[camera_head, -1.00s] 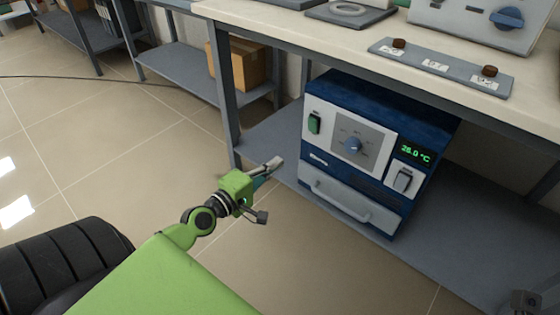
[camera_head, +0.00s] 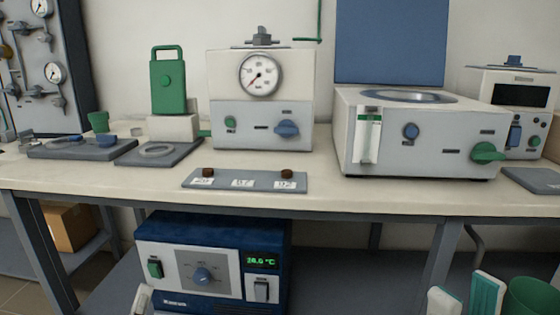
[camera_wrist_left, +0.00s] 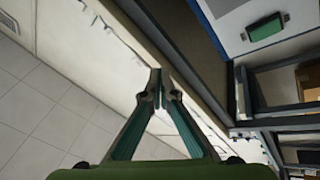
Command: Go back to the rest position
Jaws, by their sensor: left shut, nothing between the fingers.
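My left gripper (camera_head: 141,299) shows only as a pale fingertip at the lower edge of the head view, in front of the blue furnace. In the left wrist view its two teal fingers (camera_wrist_left: 159,88) meet at the tips, shut and empty. At the lower right of the head view are two pale, teal-edged fingers of my right gripper (camera_head: 466,297). They point up with a gap between them and nothing seen in it; their lower parts are cut off.
The blue furnace (camera_head: 215,234) stands under the bench (camera_head: 350,195). On the bench are a labelled grey strip (camera_head: 222,180), a gauge unit (camera_head: 262,115), a wide unit with a raised blue lid (camera_head: 388,42), and a green-handled device (camera_head: 168,85). A cardboard box (camera_head: 75,228) sits low at left.

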